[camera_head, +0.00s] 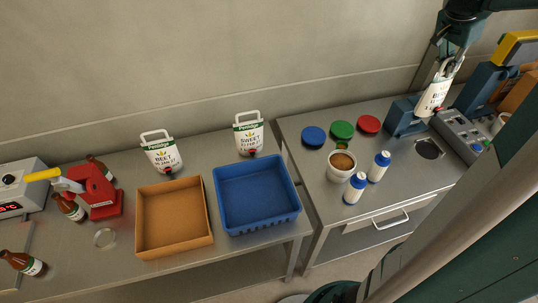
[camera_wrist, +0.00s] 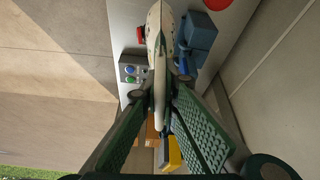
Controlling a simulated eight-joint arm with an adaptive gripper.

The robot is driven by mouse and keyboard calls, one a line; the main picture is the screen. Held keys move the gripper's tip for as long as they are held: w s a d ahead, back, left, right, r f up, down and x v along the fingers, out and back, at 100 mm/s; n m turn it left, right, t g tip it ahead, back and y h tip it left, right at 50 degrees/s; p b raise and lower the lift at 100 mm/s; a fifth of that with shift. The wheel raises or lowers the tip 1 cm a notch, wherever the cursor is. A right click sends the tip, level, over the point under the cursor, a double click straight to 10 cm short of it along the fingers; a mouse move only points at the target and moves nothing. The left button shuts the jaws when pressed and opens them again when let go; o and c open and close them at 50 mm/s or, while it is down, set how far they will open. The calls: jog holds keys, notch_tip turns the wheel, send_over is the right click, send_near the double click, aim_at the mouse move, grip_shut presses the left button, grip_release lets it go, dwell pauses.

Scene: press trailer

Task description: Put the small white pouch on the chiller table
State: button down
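A white pouch with a dark green label (camera_head: 434,97) hangs from my gripper (camera_head: 445,70), above the right table near a blue-grey press body. In the wrist view, the pouch (camera_wrist: 156,50) shows edge-on between my green fingers (camera_wrist: 160,105), which are closed around its upper end. The right table (camera_head: 310,157) has a drawer. No label shows which table is the chiller table.
An orange tray (camera_head: 207,240) and a blue crate (camera_head: 299,218) stand on the left table. Red, green and blue lids (camera_head: 342,130), a bowl (camera_head: 341,167) and white bottles (camera_head: 379,166) stand on the right table. A control box (camera_head: 459,134) and a blue-grey press (camera_head: 404,118) are near the pouch.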

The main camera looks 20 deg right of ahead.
jog(key=shift+r, duration=0.45)
jog(key=shift+w+a+r, duration=0.1)
jog(key=shift+a+r, duration=0.05)
jog(key=w+a, duration=0.8)
jog(key=a, duration=0.4)
jog(key=w+a, duration=0.7)
jog(key=a, duration=0.6)
jog(key=w+a, duration=0.8)
jog(key=a, duration=0.4)
jog(key=s+a+m+b, duration=0.1)
jog(key=a, duration=4.4)
notch_tip(320, 180, down, 18)
jog(key=shift+s+g, duration=0.15)
jog(key=shift+g, duration=0.15)
jog(key=shift+d+f, duration=0.1)
jog(key=shift+f, duration=0.1)
